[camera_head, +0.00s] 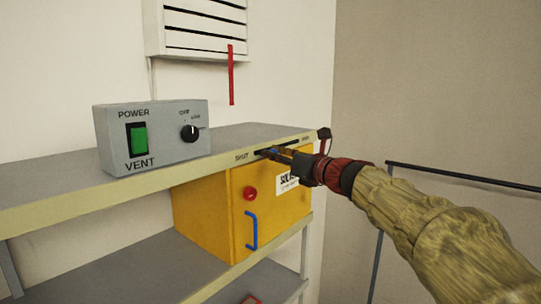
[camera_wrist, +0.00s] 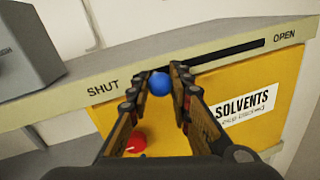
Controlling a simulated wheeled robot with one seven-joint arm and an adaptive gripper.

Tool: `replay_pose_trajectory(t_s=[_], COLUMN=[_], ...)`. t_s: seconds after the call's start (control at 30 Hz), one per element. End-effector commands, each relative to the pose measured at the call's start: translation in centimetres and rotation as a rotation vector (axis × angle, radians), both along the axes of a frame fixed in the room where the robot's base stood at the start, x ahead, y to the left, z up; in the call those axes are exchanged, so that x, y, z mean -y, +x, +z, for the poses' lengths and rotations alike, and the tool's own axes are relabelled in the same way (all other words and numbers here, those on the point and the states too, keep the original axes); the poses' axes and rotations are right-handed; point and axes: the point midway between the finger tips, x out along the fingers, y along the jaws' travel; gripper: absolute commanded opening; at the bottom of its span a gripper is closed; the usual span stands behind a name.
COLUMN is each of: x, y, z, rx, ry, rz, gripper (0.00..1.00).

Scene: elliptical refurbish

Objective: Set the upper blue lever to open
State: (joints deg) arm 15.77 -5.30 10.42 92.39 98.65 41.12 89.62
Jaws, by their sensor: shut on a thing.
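The upper blue lever shows as a round blue knob (camera_wrist: 159,83) in the wrist view, at the SHUT end of a dark slot in the shelf's front edge. The slot (camera_wrist: 228,52) runs right towards the word OPEN. My gripper (camera_wrist: 160,84) is shut on the blue knob, with one finger on each side of it. In the head view my gripper (camera_head: 276,153) reaches the shelf edge from the right, just right of the word SHUT. There the fingers hide most of the knob.
A grey vent box (camera_head: 155,135) with a green switch stands on the upper shelf (camera_head: 70,196). Below is a yellow solvents cabinet (camera_head: 215,215) with a red button (camera_head: 250,193) and blue handle (camera_head: 252,230). A red strip (camera_head: 231,75) hangs above. A dark rail (camera_head: 450,176) is at right.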

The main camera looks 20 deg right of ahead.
Motion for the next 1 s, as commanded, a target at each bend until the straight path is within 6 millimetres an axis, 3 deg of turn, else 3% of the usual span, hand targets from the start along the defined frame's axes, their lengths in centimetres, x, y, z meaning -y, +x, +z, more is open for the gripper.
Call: replay_pose_trajectory(t_s=[0.4, 0.6, 0.8, 1.0], x=[8.6, 11.8, 13.5, 13.9], y=[6.1, 8.5, 9.7, 10.0], z=[0.3, 0.3, 0.1, 0.1], rx=[-0.003, -0.001, -0.001, 0.001], ry=[0.002, 0.002, 0.001, 0.000], rz=[-0.004, -0.003, -0.002, -0.002], gripper=[0.00, 0.00, 0.00, 0.00])
